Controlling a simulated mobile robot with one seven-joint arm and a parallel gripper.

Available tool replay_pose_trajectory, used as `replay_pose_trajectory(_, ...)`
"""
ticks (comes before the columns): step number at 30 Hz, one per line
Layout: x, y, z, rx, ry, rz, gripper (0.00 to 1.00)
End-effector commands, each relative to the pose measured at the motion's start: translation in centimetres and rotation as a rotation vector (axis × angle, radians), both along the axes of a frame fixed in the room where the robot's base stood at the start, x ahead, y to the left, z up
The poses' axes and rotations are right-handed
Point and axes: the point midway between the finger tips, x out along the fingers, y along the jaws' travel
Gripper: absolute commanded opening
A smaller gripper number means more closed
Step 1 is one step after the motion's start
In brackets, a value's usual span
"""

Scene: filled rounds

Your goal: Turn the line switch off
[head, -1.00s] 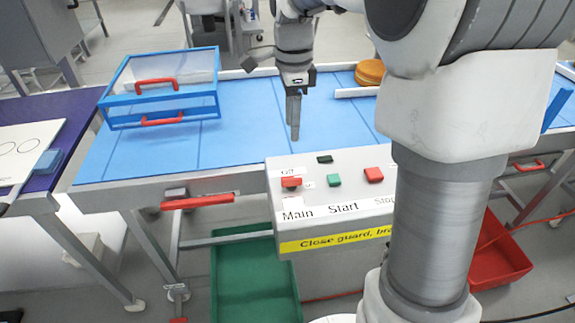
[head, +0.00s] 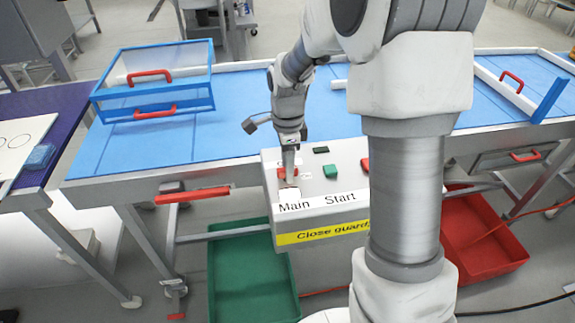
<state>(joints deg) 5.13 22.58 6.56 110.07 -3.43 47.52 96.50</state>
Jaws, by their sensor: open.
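The line switch is the red Main switch (head: 282,173) on the sloping top of the control box (head: 330,193), above the printed word Main. My gripper (head: 289,181) points down right at this switch, and its fingers cover the switch's middle. Red shows on both sides of the fingers. The jaws are open, seen nearly edge-on, and I cannot tell whether they touch the switch. The switch's setting and the Off label are hidden behind the gripper.
A green Start button (head: 330,171) and a dark button (head: 321,150) sit right of my gripper. The red Stop button (head: 365,167) is partly behind my arm. The blue conveyor (head: 230,105) carries a blue-framed guard (head: 150,85). Green (head: 245,285) and red (head: 490,255) bins stand below.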

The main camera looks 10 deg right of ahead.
Motion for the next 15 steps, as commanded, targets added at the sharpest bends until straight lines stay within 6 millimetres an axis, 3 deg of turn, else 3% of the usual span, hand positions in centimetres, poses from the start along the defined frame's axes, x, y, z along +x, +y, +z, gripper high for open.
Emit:
replay_pose_trajectory(5,-0.01,0.0,-0.01,0.0,0.0,0.0,0.55)
replay_pose_trajectory(6,0.0,0.0,-0.01,0.0,0.0,0.0,0.51)
replay_pose_trajectory(15,0.0,0.0,0.01,0.0,0.0,-0.001,0.0)
